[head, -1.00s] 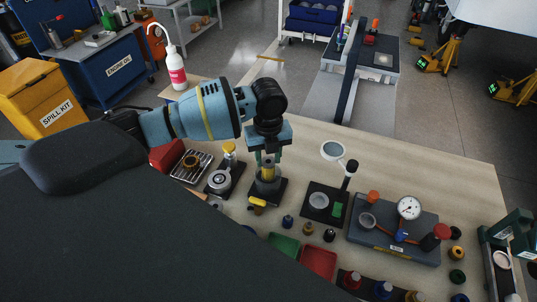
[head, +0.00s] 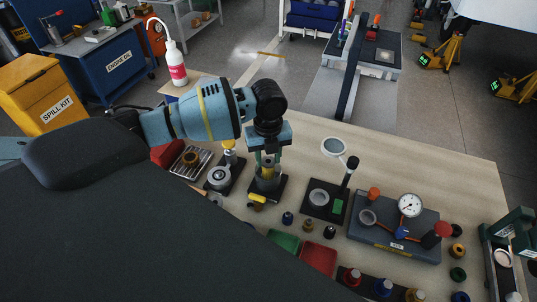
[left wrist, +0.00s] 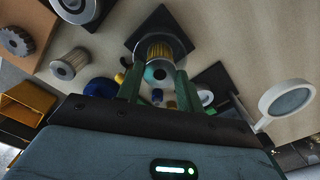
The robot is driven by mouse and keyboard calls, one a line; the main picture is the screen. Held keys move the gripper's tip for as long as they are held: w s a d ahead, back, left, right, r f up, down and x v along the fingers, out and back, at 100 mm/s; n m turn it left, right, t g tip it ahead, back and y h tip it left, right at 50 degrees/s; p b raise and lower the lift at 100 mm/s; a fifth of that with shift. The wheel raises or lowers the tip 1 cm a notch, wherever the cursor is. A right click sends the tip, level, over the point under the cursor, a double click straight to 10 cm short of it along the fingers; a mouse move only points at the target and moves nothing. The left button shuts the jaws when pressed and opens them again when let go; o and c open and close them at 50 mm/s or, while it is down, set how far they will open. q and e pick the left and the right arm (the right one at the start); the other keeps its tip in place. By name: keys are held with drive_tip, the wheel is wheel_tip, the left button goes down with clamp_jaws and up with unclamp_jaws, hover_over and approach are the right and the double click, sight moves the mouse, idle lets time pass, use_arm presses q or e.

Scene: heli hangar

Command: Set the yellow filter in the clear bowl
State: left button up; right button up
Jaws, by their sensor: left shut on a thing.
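The yellow filter (head: 268,166) is a pleated cylinder, upright between the fingers of my left gripper (head: 267,160). The clear bowl (head: 268,184) stands on a black base on the bench, directly under the gripper. The lower part of the filter shows inside the bowl's rim; whether it touches the bowl's floor I cannot tell. In the left wrist view the filter (left wrist: 160,50) shows its pleats and a pale teal end with a dark hole. The green fingers of the left gripper (left wrist: 157,80) reach to either side of it. My right gripper is not in view.
Left of the bowl are a metal fixture (head: 219,176) and a slatted tray (head: 190,160). To the right stand a magnifier (head: 335,147) and a gauge block (head: 395,235). Green and red bins (head: 318,259) lie in front. The bench behind the gauge is clear.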

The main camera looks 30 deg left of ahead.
use_arm(q)
drive_tip(key=shift+f, duration=0.35)
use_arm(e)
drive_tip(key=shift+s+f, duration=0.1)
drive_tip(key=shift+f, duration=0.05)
use_arm(q)
drive_tip(key=shift+f, duration=0.4)
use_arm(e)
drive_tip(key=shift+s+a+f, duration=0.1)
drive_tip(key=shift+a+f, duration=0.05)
use_arm(q)
drive_tip(key=shift+f+b, duration=0.3)
drive_tip(key=shift+f, duration=0.2)
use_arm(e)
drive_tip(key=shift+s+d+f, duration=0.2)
use_arm(q)
drive_tip(key=o, duration=1)
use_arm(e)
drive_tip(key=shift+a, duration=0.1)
use_arm(q)
drive_tip(key=shift+r+p, duration=0.35)
drive_tip(key=shift+r, duration=0.35)
drive_tip(key=shift+r+p, duration=1.25)
drive_tip(key=shift+r, duration=1.6)
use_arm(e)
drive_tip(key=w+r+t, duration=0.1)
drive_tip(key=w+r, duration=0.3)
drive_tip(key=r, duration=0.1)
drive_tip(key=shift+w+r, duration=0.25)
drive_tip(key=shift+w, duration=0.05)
